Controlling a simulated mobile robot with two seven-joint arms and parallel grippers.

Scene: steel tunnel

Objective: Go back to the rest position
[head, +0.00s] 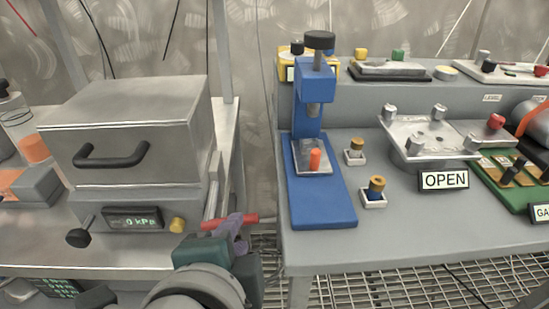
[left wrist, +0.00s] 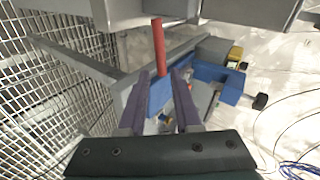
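My left gripper (head: 238,222) shows in the head view at the right side of the steel chamber, with its purple fingers over part of a red bar handle (head: 214,222). In the left wrist view the two fingers (left wrist: 161,72) stand apart, so the gripper is open. The red bar (left wrist: 158,45) lies just beyond and between the fingertips there, and I see no grip on it. Whether a finger touches it I cannot tell. My right gripper is in neither view.
The steel chamber (head: 130,120) with a black handle stands left, its display reading 0 kPa. A blue press (head: 325,205) stands on the grey bench to the right, beside small knobs and an OPEN sign (head: 444,180). Metal grating (head: 400,285) lies below. A gap separates the benches.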

